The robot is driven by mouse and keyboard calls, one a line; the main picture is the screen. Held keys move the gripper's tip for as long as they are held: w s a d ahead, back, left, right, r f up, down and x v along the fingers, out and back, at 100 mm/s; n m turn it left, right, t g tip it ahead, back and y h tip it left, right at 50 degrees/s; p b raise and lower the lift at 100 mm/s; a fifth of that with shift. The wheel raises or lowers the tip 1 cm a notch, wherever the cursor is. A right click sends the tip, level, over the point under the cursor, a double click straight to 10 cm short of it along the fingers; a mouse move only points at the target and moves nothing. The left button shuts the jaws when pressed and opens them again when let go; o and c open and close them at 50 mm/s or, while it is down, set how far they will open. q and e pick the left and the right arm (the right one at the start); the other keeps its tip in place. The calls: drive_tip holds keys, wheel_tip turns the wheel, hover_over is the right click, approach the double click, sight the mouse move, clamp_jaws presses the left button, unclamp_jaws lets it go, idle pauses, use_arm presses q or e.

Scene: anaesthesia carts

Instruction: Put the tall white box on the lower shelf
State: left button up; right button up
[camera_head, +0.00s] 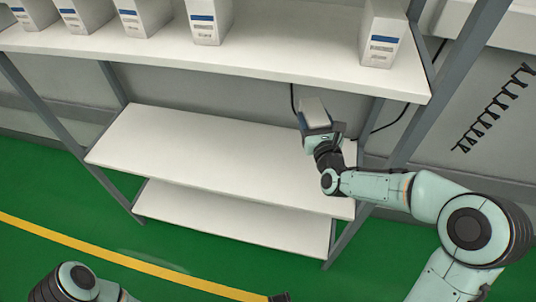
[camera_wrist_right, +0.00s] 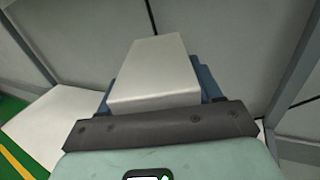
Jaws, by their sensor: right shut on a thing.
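My right gripper (camera_head: 318,132) is shut on the white box (camera_head: 313,111), over the right end of the middle shelf board (camera_head: 200,148). In the right wrist view the box (camera_wrist_right: 155,72) sticks out beyond the dark gripper edge, with blue finger parts (camera_wrist_right: 207,82) beside it. I cannot tell whether it touches the board. Below is the lowest board (camera_head: 230,220), bare where visible. Part of my left arm (camera_head: 75,280) shows at the bottom left. A small dark tip at the bottom edge may be my left gripper (camera_head: 280,297); its jaws are not readable.
The top shelf (camera_head: 250,62) holds several white boxes with blue labels, one (camera_head: 383,35) at its right end. Grey posts (camera_head: 455,75) frame the rack. Black cables (camera_head: 392,122) hang behind it. The middle board's left part is free.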

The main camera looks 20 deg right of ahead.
wheel_tip(320, 180, down, 5)
drive_tip(key=shift+f+b, duration=0.15)
drive_tip(key=shift+b, duration=0.75)
use_arm(q)
drive_tip(key=w+a+f+t+y+b, duration=0.1)
drive_tip(key=w+a+f+t+b, duration=0.2)
drive_tip(key=w+f, duration=0.4)
drive_tip(key=shift+w+a+f+n+b, duration=0.3)
drive_tip(key=shift+w+a+b, duration=0.4)
drive_tip(key=shift+w+b, duration=0.4)
use_arm(e)
drive_tip(key=shift+f, duration=7.35)
use_arm(q)
drive_tip(key=shift+w, duration=0.15)
use_arm(e)
drive_tip(key=shift+f, duration=0.15)
drive_tip(key=o, duration=1.2)
